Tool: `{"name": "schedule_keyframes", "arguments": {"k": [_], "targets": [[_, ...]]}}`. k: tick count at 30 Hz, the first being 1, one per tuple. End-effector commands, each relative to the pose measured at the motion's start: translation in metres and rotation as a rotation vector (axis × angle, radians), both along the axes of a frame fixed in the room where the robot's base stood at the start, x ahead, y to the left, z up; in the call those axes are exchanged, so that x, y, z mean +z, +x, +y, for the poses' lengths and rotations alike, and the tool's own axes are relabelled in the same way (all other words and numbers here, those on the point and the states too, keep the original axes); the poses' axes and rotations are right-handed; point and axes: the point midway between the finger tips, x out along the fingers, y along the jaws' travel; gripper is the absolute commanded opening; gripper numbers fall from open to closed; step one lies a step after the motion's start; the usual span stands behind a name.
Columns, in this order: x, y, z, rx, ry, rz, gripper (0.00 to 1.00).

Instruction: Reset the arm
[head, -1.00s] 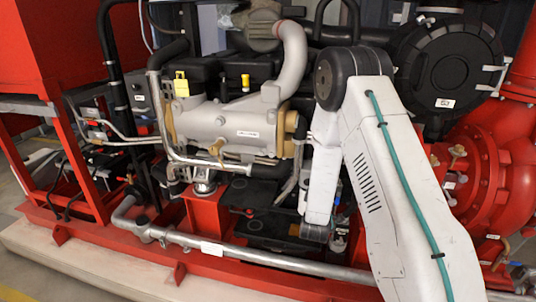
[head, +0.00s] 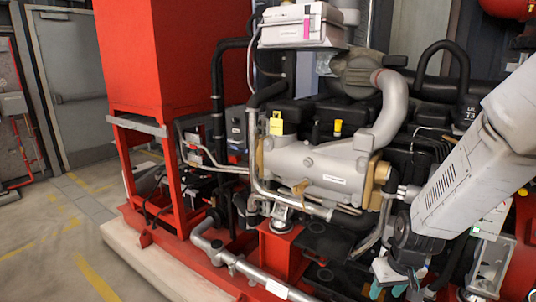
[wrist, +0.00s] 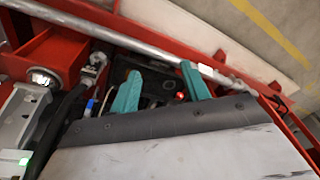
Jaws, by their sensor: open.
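My gripper (wrist: 158,85) shows in the wrist view as two teal fingers standing apart, with nothing between them. It is open and empty, over the red pump frame and a dark tray-like part. In the head view my gripper (head: 388,278) is at the lower right, with teal fingertips partly seen below the dark wrist joint. My white arm comes in from the right edge and hides part of the engine's right side.
The grey engine manifold (head: 322,172) stands left of my arm. A silver pipe (head: 250,272) runs along the red base. A red tank (head: 175,55) stands on a red frame at left. Open floor (head: 60,240) with yellow lines lies farther left, before a grey door (head: 72,85).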

Motion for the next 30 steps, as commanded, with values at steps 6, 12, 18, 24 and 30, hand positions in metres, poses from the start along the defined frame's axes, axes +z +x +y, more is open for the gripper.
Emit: {"name": "schedule_keyframes", "arguments": {"k": [6,12,18,24,30], "targets": [[0.08,-0.078,0.018,-0.063,0.032,0.176,0.46],[0.141,-0.148,0.023,-0.109,0.007,0.272,0.46],[0.187,-0.202,0.024,-0.114,-0.03,0.251,0.46],[0.213,-0.219,0.026,-0.092,-0.039,0.113,0.46],[0.224,-0.223,0.028,-0.085,-0.035,0.054,0.46]]}}
